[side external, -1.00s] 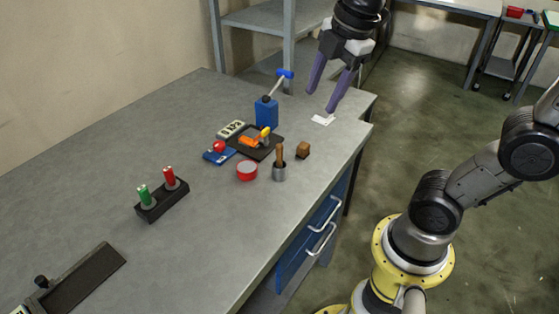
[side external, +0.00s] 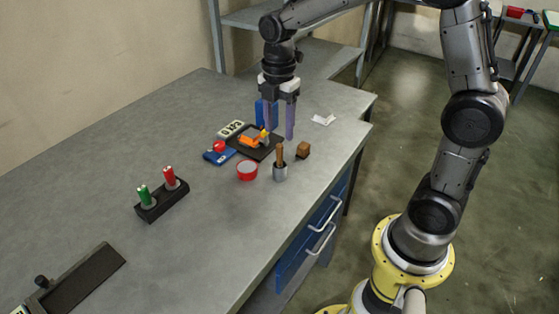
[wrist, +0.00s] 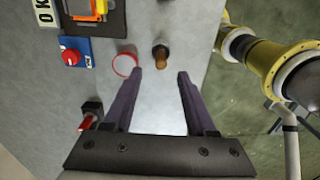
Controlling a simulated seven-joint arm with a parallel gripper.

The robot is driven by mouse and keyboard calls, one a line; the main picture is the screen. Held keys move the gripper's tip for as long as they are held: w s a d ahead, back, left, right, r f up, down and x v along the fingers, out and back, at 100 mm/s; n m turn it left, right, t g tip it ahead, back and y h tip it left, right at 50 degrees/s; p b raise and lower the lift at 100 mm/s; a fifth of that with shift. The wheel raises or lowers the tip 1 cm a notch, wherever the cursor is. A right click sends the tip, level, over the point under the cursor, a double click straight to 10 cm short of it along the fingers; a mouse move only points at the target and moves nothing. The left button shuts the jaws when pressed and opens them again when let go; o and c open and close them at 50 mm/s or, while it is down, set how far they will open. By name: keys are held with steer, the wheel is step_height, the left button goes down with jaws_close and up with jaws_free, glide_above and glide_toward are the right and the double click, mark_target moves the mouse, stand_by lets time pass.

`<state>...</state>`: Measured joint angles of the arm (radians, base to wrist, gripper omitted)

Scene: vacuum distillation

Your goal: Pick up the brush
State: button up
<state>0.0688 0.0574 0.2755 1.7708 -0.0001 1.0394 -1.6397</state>
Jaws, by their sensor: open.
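In the wrist view, the brush handle (wrist: 161,60) lies just beyond the gap between the open fingertips (wrist: 160,74), apart from both.
Behind are a black tray (side external: 243,150) with orange and yellow parts, a red-button box (side external: 219,152) and a blue container.

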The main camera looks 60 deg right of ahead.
mark_target(280, 145)
steer(key=shift+s+f, duration=0.1)
steer(key=shift+f, duration=3.1)
jaws_close()
